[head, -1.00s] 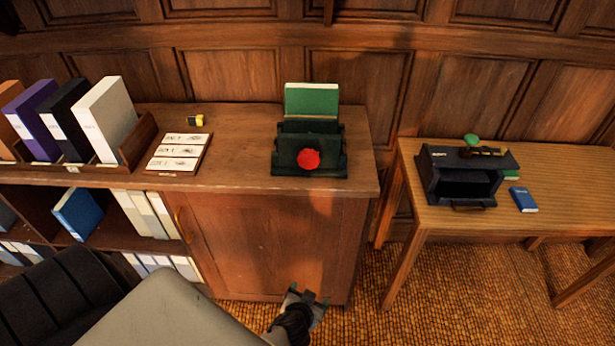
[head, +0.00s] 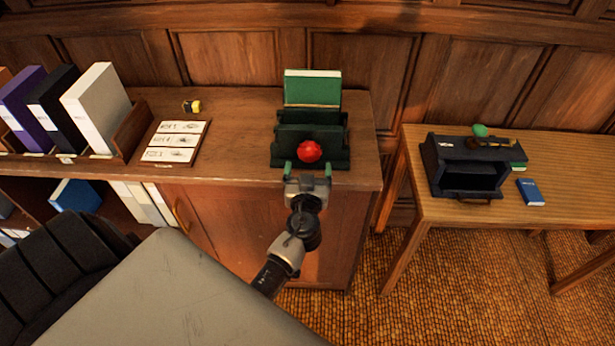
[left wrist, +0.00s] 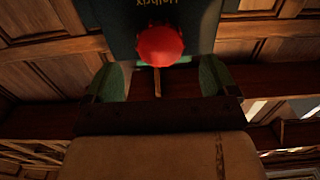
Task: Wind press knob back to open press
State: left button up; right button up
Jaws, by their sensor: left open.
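The press (head: 282,152) is a dark green stand on the wooden cabinet top, with a green book (head: 313,88) upright in it. Its red round knob (head: 309,151) is on the front face. My left gripper (head: 307,168) is open just in front of the knob, its two green fingertips on either side and slightly below it. In the left wrist view the knob (left wrist: 160,45) shows ahead of and between the open fingers (left wrist: 160,82), with nothing held. Whether the fingertips touch the knob cannot be told. My right gripper is not in view.
Binders (head: 97,108) stand in a wooden rack at the left of the cabinet top. A label board (head: 173,142) and a small yellow-black item (head: 192,106) lie between. A side table (head: 500,228) at right holds a dark box (head: 465,168) and a blue book (head: 530,192).

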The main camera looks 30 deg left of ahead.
aim_at(309, 157)
pick_arm(q)
jog(key=x, duration=0.3)
jog(key=shift+r+p, duration=0.15)
jog(key=shift+p, duration=0.15)
jog(key=shift+w+a+f+b, duration=0.3)
jog(key=shift+w+a+b, duration=0.25)
jog(key=shift+w+b, duration=0.35)
jog(key=shift+b+x, duration=0.35)
jog(key=shift+x, duration=0.45)
jog(key=shift+r, duration=0.15)
